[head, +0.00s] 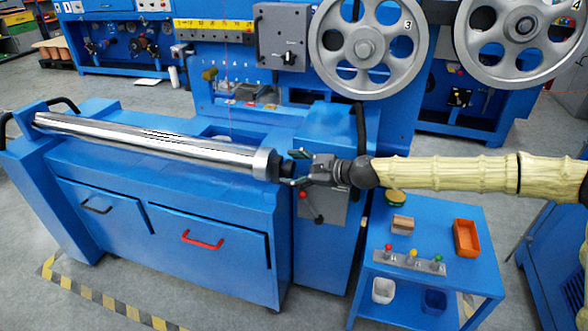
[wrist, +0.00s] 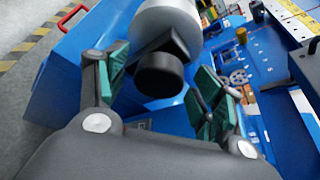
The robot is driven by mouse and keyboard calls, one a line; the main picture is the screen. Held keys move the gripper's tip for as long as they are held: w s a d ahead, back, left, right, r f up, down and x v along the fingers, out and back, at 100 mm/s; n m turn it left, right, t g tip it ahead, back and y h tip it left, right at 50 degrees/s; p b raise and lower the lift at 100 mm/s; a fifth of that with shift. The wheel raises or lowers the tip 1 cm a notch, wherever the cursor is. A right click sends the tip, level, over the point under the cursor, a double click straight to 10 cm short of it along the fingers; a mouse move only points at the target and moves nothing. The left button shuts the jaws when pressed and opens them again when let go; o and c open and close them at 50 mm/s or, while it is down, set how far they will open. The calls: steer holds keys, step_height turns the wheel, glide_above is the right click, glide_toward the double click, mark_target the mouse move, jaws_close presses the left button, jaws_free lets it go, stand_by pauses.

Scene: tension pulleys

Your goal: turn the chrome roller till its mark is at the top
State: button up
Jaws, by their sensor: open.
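The chrome roller (head: 150,141) lies across the top of the blue machine in the head view, with a grey collar and a dark end at its right. The collar (wrist: 172,25) and the dark round end (wrist: 158,75) show large in the wrist view. I cannot make out a mark on the roller. My gripper (head: 295,168) is at the roller's right end in the head view. It is open, and in the wrist view its two green-padded fingers (wrist: 160,90) stand on either side of the dark end. I see gaps beside the end and no clear contact.
A blue side table (head: 400,285) at the lower right holds an orange tray (head: 467,238), a small block (head: 402,223) and a panel with coloured knobs (head: 410,260). Large spoked wheels (head: 372,48) stand behind.

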steer(key=c, duration=1)
steer(key=shift+f+b, duration=0.15)
steer(key=shift+b, duration=0.3)
